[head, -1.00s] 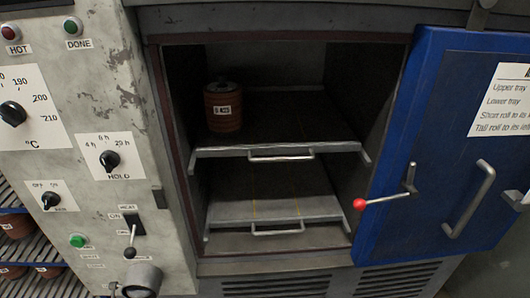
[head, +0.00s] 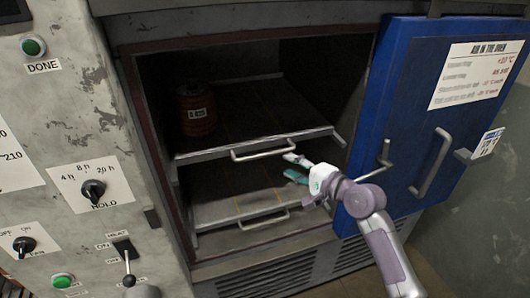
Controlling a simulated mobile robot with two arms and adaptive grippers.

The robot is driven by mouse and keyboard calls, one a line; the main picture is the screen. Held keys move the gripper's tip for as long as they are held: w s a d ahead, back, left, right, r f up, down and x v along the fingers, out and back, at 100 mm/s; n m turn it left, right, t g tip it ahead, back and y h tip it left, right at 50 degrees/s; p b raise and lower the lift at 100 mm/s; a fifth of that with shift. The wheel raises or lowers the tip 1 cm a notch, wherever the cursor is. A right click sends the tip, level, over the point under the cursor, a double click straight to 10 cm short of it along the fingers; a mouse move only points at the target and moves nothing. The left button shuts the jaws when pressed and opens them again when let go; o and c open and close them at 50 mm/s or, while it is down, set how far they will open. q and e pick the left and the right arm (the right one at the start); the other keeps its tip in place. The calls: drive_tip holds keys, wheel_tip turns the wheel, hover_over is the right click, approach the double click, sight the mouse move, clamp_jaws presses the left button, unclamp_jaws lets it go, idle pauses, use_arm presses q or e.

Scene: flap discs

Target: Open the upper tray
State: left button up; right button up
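The upper tray (head: 205,155) sits inside the open oven, with its grey bar handle (head: 262,151) across the front edge. A reddish-brown roll with a white label (head: 197,112) stands upright on its back left part. The lower tray (head: 225,211) is below it with its own handle (head: 264,221). My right gripper (head: 289,166) reaches in from the lower right. Its fingers are apart and empty, close to the right end of the upper handle and slightly below it. I cannot tell whether they touch it. My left gripper is out of view.
The blue oven door (head: 408,120) stands open on the right, with a grey handle (head: 433,163) and a paper sheet. The control panel (head: 60,130) with knobs and a lever borders the oven on the left. Space before the trays is free apart from my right arm.

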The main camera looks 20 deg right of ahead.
sight(266, 153)
drive_tip(key=p+x, duration=0.1)
drive_tip(key=x, duration=0.9)
drive_tip(key=shift+w+a, duration=0.25)
drive_tip(key=shift+a, duration=0.05)
clamp_jaws()
